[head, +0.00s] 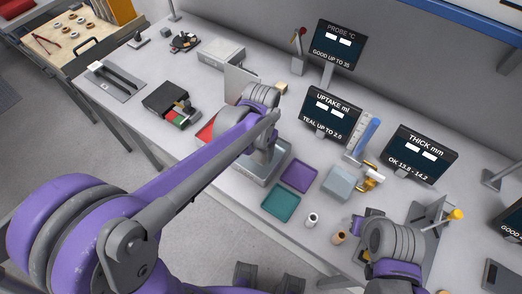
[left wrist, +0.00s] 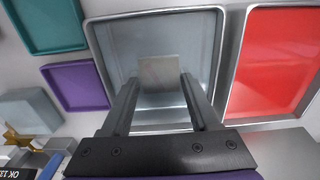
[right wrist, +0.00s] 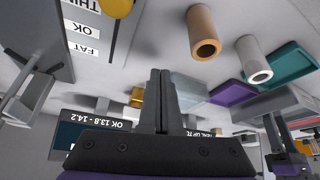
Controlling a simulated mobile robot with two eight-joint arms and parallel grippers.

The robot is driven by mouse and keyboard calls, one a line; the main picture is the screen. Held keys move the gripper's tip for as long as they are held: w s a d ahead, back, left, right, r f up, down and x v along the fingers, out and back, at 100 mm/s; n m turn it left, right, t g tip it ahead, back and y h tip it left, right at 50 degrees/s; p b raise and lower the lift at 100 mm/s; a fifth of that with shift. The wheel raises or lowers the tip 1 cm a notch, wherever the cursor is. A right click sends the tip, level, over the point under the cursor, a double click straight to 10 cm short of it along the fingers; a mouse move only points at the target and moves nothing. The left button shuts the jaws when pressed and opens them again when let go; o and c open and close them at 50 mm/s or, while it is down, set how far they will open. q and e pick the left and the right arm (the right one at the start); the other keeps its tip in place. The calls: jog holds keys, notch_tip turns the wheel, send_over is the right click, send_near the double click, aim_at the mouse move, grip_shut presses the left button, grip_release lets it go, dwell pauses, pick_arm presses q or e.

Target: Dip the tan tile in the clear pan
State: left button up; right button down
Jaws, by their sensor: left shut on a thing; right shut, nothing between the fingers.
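My left gripper (left wrist: 160,85) is shut on the tan tile (left wrist: 160,72), a pale flat piece between its fingertips in the left wrist view. The tile is over the inside of the clear pan (left wrist: 215,60), a grey-rimmed rectangular pan. I cannot tell whether the tile touches the bottom or any liquid. In the head view, my left gripper (head: 262,152) is over the pan (head: 275,170), and the arm hides the tile. My right gripper (right wrist: 160,78) is shut and empty, near the thickness station at the right of the head view.
A red tray (left wrist: 275,55) lies on one side of the pan. A purple tray (head: 299,175) and a teal tray (head: 281,204) lie on the other. A white cylinder (head: 312,220) and a tan cylinder (head: 338,238) stand near the front edge. Display screens (head: 332,112) line the back.

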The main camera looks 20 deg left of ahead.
aim_at(261, 155)
pick_arm(q)
jog(key=shift+r, duration=0.15)
pick_arm(e)
jog(key=shift+r, duration=0.1)
dwell(0.3)
